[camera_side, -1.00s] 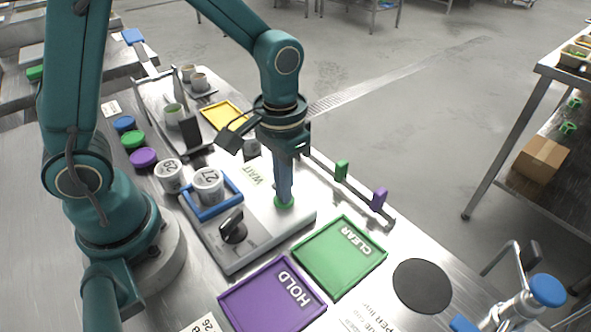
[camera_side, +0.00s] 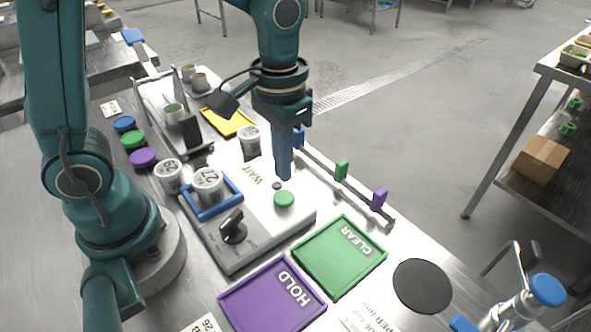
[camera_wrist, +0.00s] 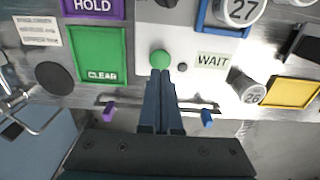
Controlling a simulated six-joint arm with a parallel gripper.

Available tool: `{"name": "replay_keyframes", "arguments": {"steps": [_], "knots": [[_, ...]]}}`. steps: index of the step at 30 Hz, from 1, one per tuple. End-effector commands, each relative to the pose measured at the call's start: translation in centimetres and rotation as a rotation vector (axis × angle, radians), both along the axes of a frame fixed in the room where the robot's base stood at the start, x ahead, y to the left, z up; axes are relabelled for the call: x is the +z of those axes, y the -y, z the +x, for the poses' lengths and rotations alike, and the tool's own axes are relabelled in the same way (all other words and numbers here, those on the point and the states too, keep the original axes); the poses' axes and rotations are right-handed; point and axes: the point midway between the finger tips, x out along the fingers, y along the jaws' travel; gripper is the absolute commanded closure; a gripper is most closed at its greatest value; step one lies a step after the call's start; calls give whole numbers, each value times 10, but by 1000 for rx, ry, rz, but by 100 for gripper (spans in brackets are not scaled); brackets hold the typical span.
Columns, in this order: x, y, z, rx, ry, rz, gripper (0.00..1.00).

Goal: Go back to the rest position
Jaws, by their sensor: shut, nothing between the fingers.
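My gripper (camera_side: 284,176) is shut and empty. It points down and hangs above the grey machine (camera_side: 262,228), over the far side of its top near a green button (camera_side: 284,199). In the wrist view my gripper (camera_wrist: 160,74) shows with its fingers together, and the green button (camera_wrist: 160,59) appears just beyond the fingertips. A small dark knob (camera_side: 277,185) is beside the button. No object is held.
A purple HOLD tray (camera_side: 250,306) and a green CLEAR tray (camera_side: 316,279) lie to the front. A cup marked 27 (camera_side: 208,186) stands in a blue frame (camera_side: 213,215). A rail carries a green tab (camera_side: 341,169) and a purple tab (camera_side: 379,198). A black disc (camera_side: 422,286) lies right.

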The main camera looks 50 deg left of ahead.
Motion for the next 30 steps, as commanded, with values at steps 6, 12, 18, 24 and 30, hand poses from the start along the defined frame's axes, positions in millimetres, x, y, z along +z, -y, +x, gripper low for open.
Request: {"name": "replay_keyframes", "arguments": {"steps": [6,12,18,24,30], "knots": [[9,0,0,0,1,0,100],[10,0,0,0,0,0,100],[22,-3,2,12,50,-6,100],[57,-13,-12,40,197,-19,100],[77,-22,-40,48,351,-21,100]]}}
